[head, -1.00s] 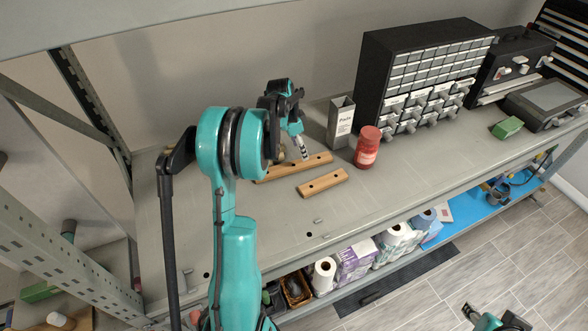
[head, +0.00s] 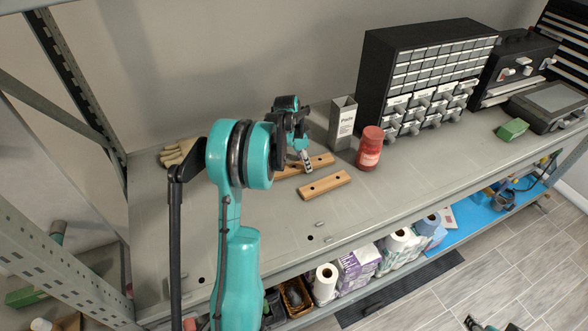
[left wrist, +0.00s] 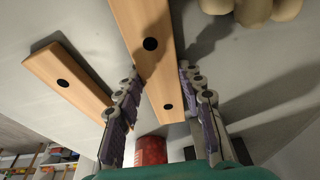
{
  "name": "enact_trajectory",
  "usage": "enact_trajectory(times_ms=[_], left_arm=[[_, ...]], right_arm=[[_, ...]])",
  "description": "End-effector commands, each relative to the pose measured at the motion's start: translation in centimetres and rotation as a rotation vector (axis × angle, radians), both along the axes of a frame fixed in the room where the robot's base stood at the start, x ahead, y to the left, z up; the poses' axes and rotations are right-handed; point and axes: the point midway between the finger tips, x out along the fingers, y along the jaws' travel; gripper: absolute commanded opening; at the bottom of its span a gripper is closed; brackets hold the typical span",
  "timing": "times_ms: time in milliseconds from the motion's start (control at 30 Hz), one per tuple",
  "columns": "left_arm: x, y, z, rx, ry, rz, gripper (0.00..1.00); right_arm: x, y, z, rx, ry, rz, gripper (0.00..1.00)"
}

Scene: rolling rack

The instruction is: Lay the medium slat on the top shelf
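Two wooden slats with dark holes lie on the grey shelf (head: 240,225). The longer slat (head: 318,162) lies behind the shorter slat (head: 325,185); I cannot tell which one is called medium. My left gripper (head: 304,160) is over the longer slat and partly hides it. In the left wrist view my left gripper (left wrist: 160,76) is open, with the longer slat (left wrist: 146,25) showing between its fingers; contact is not clear. The shorter slat (left wrist: 65,82) lies left of the fingers there. Only a sliver of my right arm shows at the bottom edge.
A red jar (head: 369,150), a grey box (head: 342,122) and a drawer cabinet (head: 425,75) stand right of the slats. A beige glove (head: 178,152) lies at the back left. Rack uprights (head: 75,85) stand left. A small edge of the upper shelf (head: 25,5) shows at the top left.

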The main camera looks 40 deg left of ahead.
Motion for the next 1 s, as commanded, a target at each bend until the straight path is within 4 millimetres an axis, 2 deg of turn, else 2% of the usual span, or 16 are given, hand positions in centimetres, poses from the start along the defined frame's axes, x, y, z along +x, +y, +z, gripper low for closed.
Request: enact_trajectory(times_ms=[500, 1000], left_arm=[[0.0, 0.0, 0.2, 0.0, 0.0, 0.0, 0.05], [0.0, 0.0, 4.3, 0.0, 0.0, 0.0, 0.05]], right_arm=[[0.0, 0.0, 0.1, 0.0, 0.0, 0.0, 0.4], [0.0, 0.0, 2.6, 0.0, 0.0, 0.0, 0.4]])
